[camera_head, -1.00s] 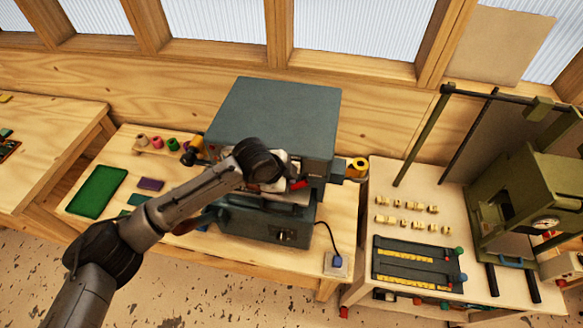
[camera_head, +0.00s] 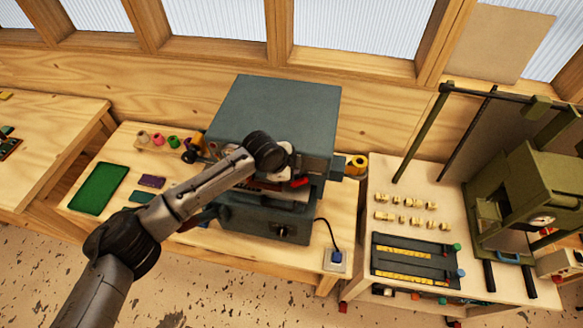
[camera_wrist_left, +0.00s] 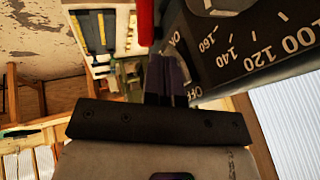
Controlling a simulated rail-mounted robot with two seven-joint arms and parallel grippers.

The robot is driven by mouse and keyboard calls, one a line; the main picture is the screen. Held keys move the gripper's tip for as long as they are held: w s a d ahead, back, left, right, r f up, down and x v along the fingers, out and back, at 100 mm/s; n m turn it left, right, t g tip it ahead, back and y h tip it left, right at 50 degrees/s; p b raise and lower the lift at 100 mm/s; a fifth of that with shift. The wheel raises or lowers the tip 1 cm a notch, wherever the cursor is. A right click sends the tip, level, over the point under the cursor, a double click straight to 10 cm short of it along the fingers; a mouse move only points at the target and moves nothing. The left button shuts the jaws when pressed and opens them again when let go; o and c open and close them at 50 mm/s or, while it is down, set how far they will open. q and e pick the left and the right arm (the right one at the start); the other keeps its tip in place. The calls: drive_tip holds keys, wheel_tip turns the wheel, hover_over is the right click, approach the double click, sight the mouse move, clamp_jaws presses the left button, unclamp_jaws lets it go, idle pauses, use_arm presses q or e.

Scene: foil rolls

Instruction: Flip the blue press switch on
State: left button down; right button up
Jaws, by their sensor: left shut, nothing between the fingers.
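The press is a blue-grey box machine (camera_head: 275,110) on the middle wooden table in the head view. In the left wrist view its black dial face (camera_wrist_left: 255,45) shows numbers and ON and OFF marks. A dark purple-blue piece (camera_wrist_left: 181,76), seemingly the switch, sits between those marks. My left gripper (camera_wrist_left: 158,62) is shut and empty, with its dark fingertips right beside that piece. I cannot tell whether they touch or which way the switch is set. In the head view my left wrist hides the fingers and switch. My right gripper is not in view.
A red part (camera_head: 300,182) juts from the press front close to my wrist. A cord runs to a blue plug (camera_head: 337,257) at the table's front right. A green tray (camera_head: 98,190) lies left. A side table (camera_head: 395,180) with brass pieces stands right.

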use_arm(q)
drive_tip(key=shift+w+f+t, duration=0.15)
drive_tip(key=shift+t, duration=0.15)
drive_tip(key=shift+r+p, duration=0.6)
drive_tip(key=shift+r, duration=0.2)
